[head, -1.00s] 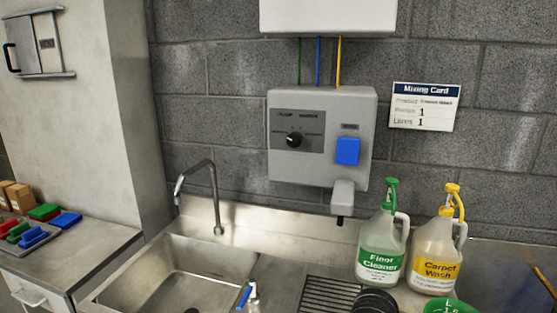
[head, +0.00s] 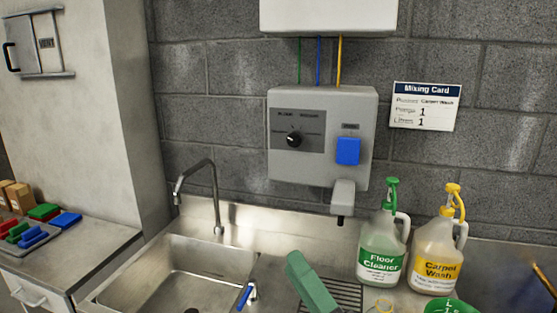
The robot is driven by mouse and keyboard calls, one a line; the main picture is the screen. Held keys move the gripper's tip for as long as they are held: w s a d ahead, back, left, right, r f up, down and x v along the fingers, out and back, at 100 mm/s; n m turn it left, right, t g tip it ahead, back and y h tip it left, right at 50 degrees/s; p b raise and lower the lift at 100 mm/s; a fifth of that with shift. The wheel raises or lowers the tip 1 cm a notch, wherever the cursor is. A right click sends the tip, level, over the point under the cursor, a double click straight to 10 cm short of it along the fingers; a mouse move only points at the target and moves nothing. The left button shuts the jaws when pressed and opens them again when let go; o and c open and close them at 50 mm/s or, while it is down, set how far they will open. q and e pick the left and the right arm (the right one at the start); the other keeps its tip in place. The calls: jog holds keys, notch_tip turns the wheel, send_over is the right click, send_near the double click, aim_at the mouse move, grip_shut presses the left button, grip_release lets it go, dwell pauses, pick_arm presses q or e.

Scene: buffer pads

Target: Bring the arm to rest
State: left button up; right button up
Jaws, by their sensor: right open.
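A teal-green part enters from the bottom edge just right of the sink, and I take it for my right gripper (head: 311,284). It is tilted, with its upper end leaning left, in front of the drain rack. It is open, though its two fingers cannot be told apart here. I see nothing held in it. Most of the right arm is below the picture. My left gripper and arm are not in view.
The sink (head: 190,276) with its tap (head: 213,195) lies to the left. A floor cleaner bottle (head: 380,250), a carpet wash bottle (head: 437,258) and a green container (head: 447,306) stand right. A dispenser (head: 322,140) hangs above. Coloured pads (head: 33,236) lie far left.

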jog(key=w+d+f+m+g+h, duration=0.2)
jog(key=w+d+f+m+h, duration=0.1)
jog(key=d+f+m+h, duration=1.35)
jog(key=s+f+m+g, duration=0.4)
jog(key=s+f+m, duration=0.15)
jog(key=f, duration=0.25)
jog(key=s+f+m+g+y, duration=0.1)
jog(key=s+f+m+g, duration=0.2)
jog(key=s+f+g, duration=0.4)
jog(key=s+f+m+g+y, duration=0.1)
jog(key=s+f+m+g, duration=0.3)
jog(key=s, duration=0.6)
notch_tip(320, 180, down, 28)
jog(key=s+n+b, duration=0.1)
jog(key=s+b, duration=0.1)
jog(key=s+d+f, duration=0.2)
jog(key=s+f, duration=0.6)
jog(key=f, duration=0.1)
jog(key=s+d+f+g+b, duration=0.1)
jog(key=s+f, duration=0.7)
jog(key=f, duration=0.1)
jog(key=shift+s+d+f+n+b, duration=0.3)
jog(key=shift+s+d+f, duration=0.05)
jog(key=shift+s, duration=0.05)
jog(key=shift+o, duration=0.2)
